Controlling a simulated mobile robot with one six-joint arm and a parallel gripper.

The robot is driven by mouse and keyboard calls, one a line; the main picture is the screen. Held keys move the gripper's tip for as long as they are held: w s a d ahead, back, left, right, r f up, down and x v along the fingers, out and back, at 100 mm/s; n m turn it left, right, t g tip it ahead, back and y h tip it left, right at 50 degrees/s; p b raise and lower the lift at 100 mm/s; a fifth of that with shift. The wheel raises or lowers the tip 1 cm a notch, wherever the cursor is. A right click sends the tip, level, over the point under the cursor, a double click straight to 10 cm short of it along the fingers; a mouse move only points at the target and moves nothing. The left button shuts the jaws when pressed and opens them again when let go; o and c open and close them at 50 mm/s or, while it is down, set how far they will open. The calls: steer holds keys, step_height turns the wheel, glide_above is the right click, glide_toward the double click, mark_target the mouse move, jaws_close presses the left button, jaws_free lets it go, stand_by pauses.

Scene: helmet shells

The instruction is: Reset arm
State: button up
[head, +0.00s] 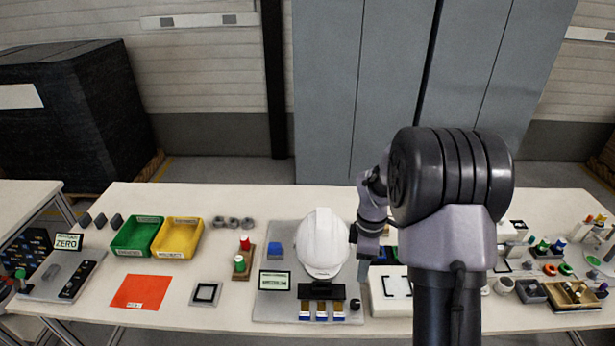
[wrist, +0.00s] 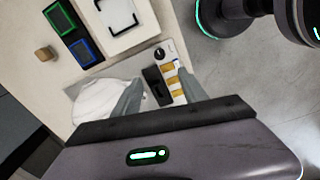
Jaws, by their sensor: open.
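My arm reaches over the right-middle of the table in the head view, with its large dark joint close to the camera. My gripper (head: 362,262) points down just right of the white helmet shell (head: 324,244). In the wrist view my gripper (wrist: 160,95) has its two grey fingers spread apart with nothing held between them. The helmet shell (wrist: 97,100) shows partly behind the left finger. The shell rests on a grey plate (head: 262,312). I cannot tell from these views whether a finger touches it.
A green bin (head: 137,236) and a yellow bin (head: 178,237) stand at the left, behind an orange sheet (head: 141,292). A small display (head: 274,280) and a black holder (head: 322,291) are in front of the shell. A white tray (head: 397,285) lies right of my gripper. Small parts crowd the right end.

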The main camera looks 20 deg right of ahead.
steer(key=s+a+r+m+t+b, duration=0.3)
steer(key=s+a+r+m+b, duration=0.3)
steer(key=s+a+r+m, duration=0.35)
steer(key=s+a+r+m+t+y+b, duration=0.1)
steer(key=s+a+m, duration=0.3)
steer(key=s, duration=0.3)
steer(key=s+a+r+m+t+y+b, duration=0.1)
steer(key=s+a+m+b, duration=0.1)
steer(key=s, duration=0.4)
steer(key=shift+s+a+r+m+t+b, duration=0.35)
steer(key=shift+a+m, duration=0.5)
steer(key=shift+a, duration=0.3)
